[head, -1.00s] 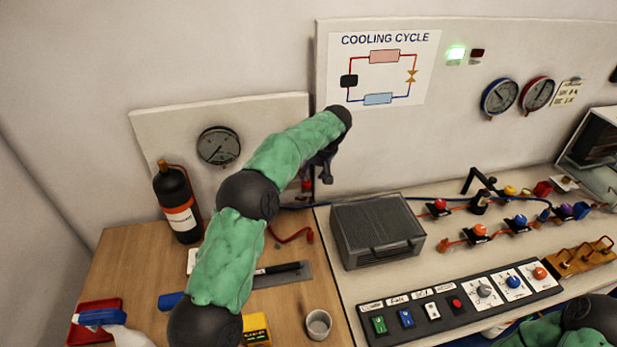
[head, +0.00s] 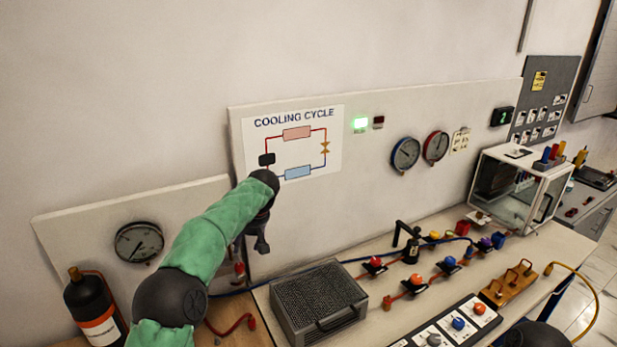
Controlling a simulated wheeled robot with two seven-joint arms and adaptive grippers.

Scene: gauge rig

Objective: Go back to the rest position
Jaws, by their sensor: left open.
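My left gripper (head: 257,243) is at the end of the green-sleeved left arm, in front of the back panel below the cooling cycle poster (head: 293,145). Its dark fingers hang down, open and apart, with nothing seen between them. It is left of and above the grey ribbed box (head: 318,301). My right gripper is not in view; only a dark part of my right arm shows at the bottom edge.
A dark bottle (head: 94,308) stands at the lower left under a gauge (head: 139,242). Valves with coloured knobs (head: 416,281) and a control panel (head: 452,325) fill the bench. A glass-fronted cabinet (head: 520,190) stands at the right. The air above the bench is clear.

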